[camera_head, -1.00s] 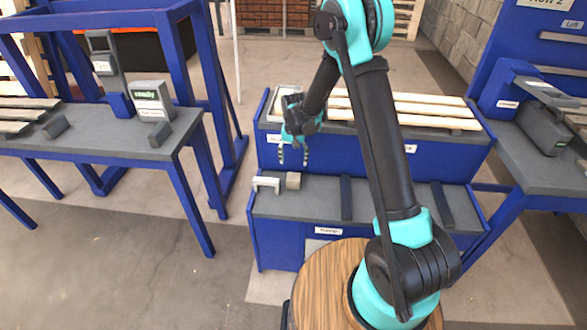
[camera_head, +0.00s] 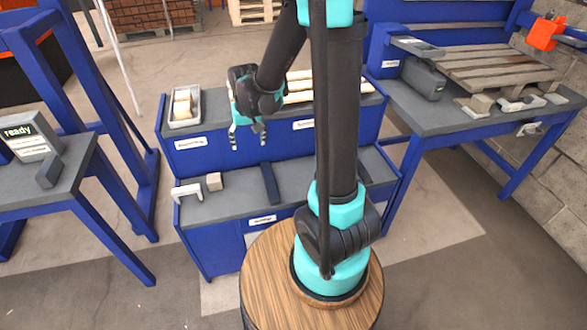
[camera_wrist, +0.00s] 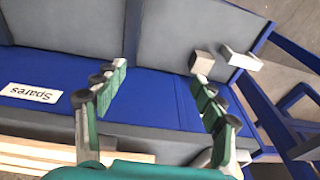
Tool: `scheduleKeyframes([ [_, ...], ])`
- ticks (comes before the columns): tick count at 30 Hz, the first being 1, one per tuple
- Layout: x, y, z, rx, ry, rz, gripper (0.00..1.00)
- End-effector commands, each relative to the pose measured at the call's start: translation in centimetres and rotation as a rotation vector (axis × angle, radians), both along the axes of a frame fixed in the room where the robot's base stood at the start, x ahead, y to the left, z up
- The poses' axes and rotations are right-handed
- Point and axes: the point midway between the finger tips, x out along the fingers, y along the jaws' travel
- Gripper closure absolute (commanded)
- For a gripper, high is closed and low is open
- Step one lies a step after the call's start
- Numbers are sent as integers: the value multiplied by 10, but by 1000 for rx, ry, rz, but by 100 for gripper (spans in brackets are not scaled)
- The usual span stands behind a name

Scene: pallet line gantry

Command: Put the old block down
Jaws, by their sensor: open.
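A small grey-beige block (camera_head: 214,181) rests on the left part of the lower grey shelf (camera_head: 235,205), just right of a white bracket-shaped piece (camera_head: 187,193). In the wrist view the block (camera_wrist: 202,63) shows beyond the fingertips, with the white piece (camera_wrist: 240,58) beside it. My gripper (camera_head: 248,142) is open and empty. It hangs in front of the upper blue unit, above and to the right of the block, apart from it. In the wrist view its two fingers (camera_wrist: 158,88) are spread wide with only the blue front between them.
A light tray (camera_head: 172,118) with wooden blocks stands at the upper shelf's left end. Pale slats (camera_head: 300,92) lie beside it. Dark dividers (camera_head: 270,184) cross the lower shelf. A right bench (camera_head: 430,118) holds a pallet (camera_head: 495,68) and small parts. A "ready" box (camera_head: 28,140) stands at left.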

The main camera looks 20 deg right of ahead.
Motion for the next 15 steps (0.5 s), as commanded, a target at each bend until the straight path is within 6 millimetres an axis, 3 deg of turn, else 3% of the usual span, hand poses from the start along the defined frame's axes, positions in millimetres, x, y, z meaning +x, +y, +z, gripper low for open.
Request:
scheduleKeyframes([
  [1,-17,-15,6,0,-17,-5,30],
  [6,-66,-51,17,-6,-74,-1,30],
  [15,-147,-94,11,-30,-166,4,30],
])
